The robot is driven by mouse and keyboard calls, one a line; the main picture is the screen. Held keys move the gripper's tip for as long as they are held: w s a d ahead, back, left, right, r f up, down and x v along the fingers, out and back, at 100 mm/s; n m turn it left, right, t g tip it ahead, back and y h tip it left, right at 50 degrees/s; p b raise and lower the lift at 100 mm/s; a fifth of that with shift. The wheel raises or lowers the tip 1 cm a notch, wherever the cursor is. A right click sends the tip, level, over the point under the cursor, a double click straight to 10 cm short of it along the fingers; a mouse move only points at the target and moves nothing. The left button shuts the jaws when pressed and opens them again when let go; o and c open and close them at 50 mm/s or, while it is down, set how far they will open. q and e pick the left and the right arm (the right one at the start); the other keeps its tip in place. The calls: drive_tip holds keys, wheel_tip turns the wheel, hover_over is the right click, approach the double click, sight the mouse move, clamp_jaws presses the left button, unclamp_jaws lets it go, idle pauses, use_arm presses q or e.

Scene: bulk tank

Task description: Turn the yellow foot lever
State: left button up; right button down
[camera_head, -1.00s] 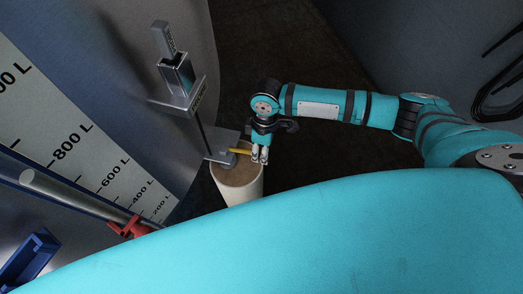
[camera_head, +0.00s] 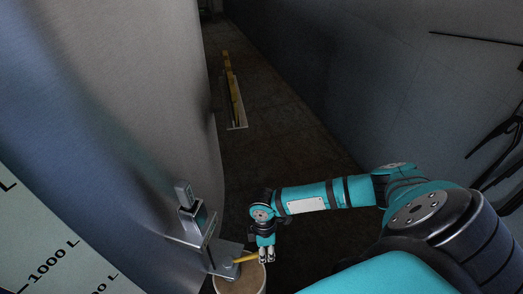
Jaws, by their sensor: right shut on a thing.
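The yellow foot lever (camera_head: 246,259) is a short bar. It sticks out to the right from the grey metal bracket (camera_head: 222,259) at the foot of the tank, near the bottom of the head view. My right gripper (camera_head: 266,257) comes down from above at the lever's right end and is shut on it. The fingers cover that end. My left gripper is not in view.
A pale round post with a brown top (camera_head: 240,283) stands under the lever. The large grey tank (camera_head: 165,110) rises on the left, with a litre scale (camera_head: 45,255). A dark wall with black hoses (camera_head: 495,160) is on the right. A yellow bar (camera_head: 232,85) lies farther along the open floor.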

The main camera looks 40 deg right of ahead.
drive_tip(key=c, duration=1.1)
unclamp_jaws()
drive_tip(key=shift+w, duration=0.15)
drive_tip(key=r, duration=0.4)
drive_tip(key=w+r, duration=0.1)
drive_tip(key=r, duration=0.3)
drive_tip(key=w+d+r, duration=0.1)
drive_tip(key=r, duration=0.3)
